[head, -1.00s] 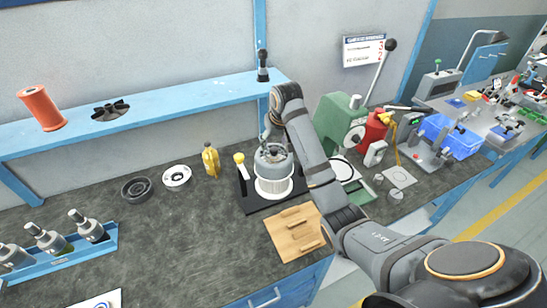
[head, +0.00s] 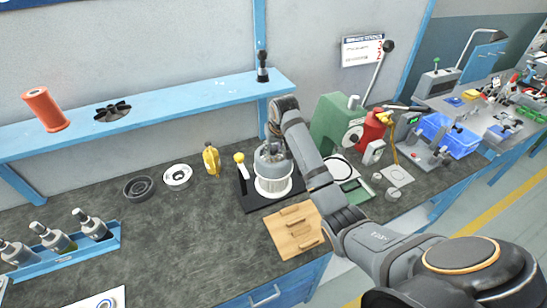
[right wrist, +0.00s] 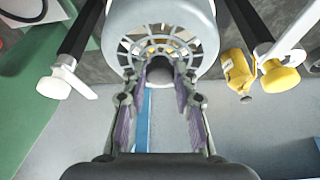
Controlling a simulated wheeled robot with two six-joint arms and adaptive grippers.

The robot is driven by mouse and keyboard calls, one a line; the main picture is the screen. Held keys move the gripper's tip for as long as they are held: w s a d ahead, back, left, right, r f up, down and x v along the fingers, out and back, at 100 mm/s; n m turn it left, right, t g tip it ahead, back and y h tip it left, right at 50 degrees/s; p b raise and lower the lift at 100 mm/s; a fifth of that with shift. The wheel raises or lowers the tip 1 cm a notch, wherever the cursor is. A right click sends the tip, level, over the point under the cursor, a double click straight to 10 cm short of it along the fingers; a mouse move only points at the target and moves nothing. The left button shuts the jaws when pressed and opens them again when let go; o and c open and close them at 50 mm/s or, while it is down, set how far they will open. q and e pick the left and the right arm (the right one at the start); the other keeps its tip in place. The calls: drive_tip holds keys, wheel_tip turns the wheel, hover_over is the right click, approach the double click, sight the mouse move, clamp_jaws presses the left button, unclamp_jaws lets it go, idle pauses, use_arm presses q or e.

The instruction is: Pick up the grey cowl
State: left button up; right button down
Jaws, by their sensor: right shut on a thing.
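The grey cowl (head: 270,163) is a rounded cap on top of a white ribbed body (head: 272,186), which stands on a black base plate (head: 250,200). In the right wrist view the cowl (right wrist: 117,22) shows from close up, with a vented grille. My right gripper (right wrist: 160,76) is shut on the cowl, its purple-padded fingers on either side of a short round part. In the head view my right arm partly covers the cowl. I cannot tell any gap between cowl and white body. My left gripper is not in view.
A yellow-knobbed lever (head: 240,159) and yellow bottle (head: 211,159) stand left of the cowl. A wooden board (head: 284,246) lies in front. A green press (head: 331,122) stands right. The shelf (head: 190,105) is behind. The left middle bench is mostly clear.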

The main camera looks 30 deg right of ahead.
sight(274, 160)
idle(0.3)
drive_tip(key=shift+r, duration=0.15)
drive_tip(key=shift+r, duration=0.3)
wheel_tip(274, 160, up, 2)
drive_tip(key=shift+r+b, duration=0.25)
drive_tip(key=shift+b, duration=0.1)
drive_tip(key=s+r, duration=0.1)
drive_tip(key=a+r, duration=0.1)
drive_tip(key=s+r+b, duration=0.1)
drive_tip(key=shift+s+a+r, duration=0.1)
drive_tip(key=shift+s+a, duration=0.15)
drive_tip(key=shift+s, duration=0.05)
drive_tip(key=s+a+r+p, duration=0.5)
drive_tip(key=s+r+p, duration=0.1)
drive_tip(key=s+p, duration=0.3)
drive_tip(key=shift+s+r+p, duration=0.2)
drive_tip(key=shift+s+p, duration=0.2)
drive_tip(key=shift+p, duration=0.45)
